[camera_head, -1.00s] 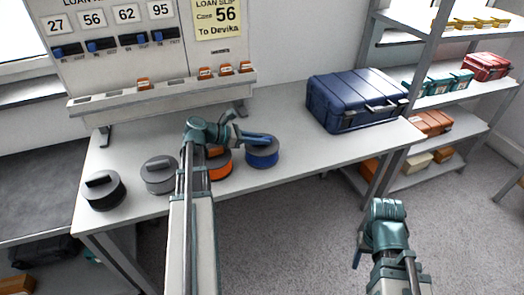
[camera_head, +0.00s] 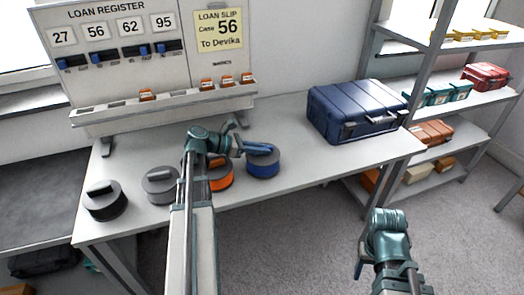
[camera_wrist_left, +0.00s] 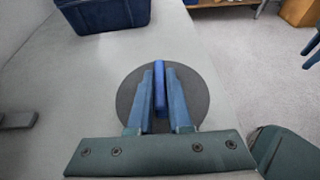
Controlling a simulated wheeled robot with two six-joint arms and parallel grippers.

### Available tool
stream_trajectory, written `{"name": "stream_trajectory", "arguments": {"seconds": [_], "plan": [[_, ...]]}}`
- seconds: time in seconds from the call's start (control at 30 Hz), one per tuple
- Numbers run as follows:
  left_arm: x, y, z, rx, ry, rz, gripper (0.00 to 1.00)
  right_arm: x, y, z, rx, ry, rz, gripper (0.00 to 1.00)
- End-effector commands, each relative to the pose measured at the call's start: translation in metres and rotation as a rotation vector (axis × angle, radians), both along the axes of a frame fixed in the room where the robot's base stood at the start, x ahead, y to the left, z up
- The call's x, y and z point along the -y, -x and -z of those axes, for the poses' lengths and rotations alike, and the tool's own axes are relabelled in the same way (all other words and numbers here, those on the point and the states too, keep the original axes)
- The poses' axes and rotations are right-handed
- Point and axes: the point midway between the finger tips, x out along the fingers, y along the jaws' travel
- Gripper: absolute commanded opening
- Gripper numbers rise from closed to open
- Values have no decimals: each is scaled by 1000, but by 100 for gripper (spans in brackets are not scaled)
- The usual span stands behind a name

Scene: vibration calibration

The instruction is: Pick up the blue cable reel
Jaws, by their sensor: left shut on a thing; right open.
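The blue cable reel (camera_head: 263,164) is a short dark grey cylinder with a blue band, on the table to the right of the orange reel. My left gripper (camera_head: 262,149) is over its top. In the left wrist view, the two fingers (camera_wrist_left: 159,95) are shut on the reel's upright blue handle (camera_wrist_left: 160,88), one on each side. The reel's round grey top (camera_wrist_left: 200,92) shows around the fingers. I cannot tell any gap under the reel. My right gripper (camera_head: 359,268) is low at the right, in front of the table over the floor, apart from everything.
An orange reel (camera_head: 221,178), a grey reel (camera_head: 160,188) and a black reel (camera_head: 104,203) stand in a row to the left. A dark blue case (camera_head: 358,110) is at the back right. The loan register board (camera_head: 120,50) stands behind. Shelves (camera_head: 440,105) are at the right.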

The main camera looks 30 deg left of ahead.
Motion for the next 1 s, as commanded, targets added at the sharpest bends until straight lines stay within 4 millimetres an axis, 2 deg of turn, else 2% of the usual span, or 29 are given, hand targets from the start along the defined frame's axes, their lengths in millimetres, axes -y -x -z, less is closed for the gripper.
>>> {"name": "stream_trajectory", "arguments": {"seconds": [0.6,0.73,1.0], "plan": [[0,0,-87,1,1,0,0,0,0,-87,0,0,1,58],[0,0,-94,1,1,0,0,0,0,-94,0,0,1,58],[0,0,-94,1,1,0,0,0,0,-93,0,0,1,58]]}}
